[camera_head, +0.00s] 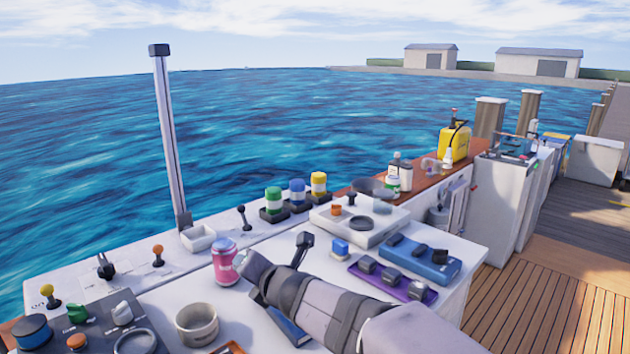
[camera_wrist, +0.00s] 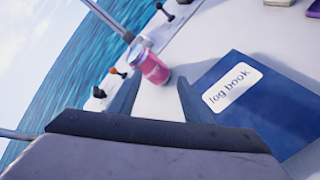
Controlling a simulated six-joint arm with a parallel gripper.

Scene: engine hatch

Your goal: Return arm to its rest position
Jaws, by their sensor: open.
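My arm reaches in from the lower right of the head view, over the white counter (camera_head: 250,315). In the wrist view my gripper (camera_wrist: 160,80) is open, its two dark fingers apart with nothing held between them. A pink can (camera_head: 225,262) stands upright just beyond the arm's end; it also shows past the fingertips in the wrist view (camera_wrist: 154,68). A blue log book (camera_wrist: 240,100) lies on the counter to the right of the fingers. In the head view the arm partly hides the log book (camera_head: 287,326).
A purple tray (camera_head: 392,281) with dark blocks and a blue case (camera_head: 422,258) lie right of the arm. A tall metal post (camera_head: 168,140) rises at the counter's water edge. A grey cup (camera_head: 197,324) and a control panel (camera_head: 95,325) are at front left.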

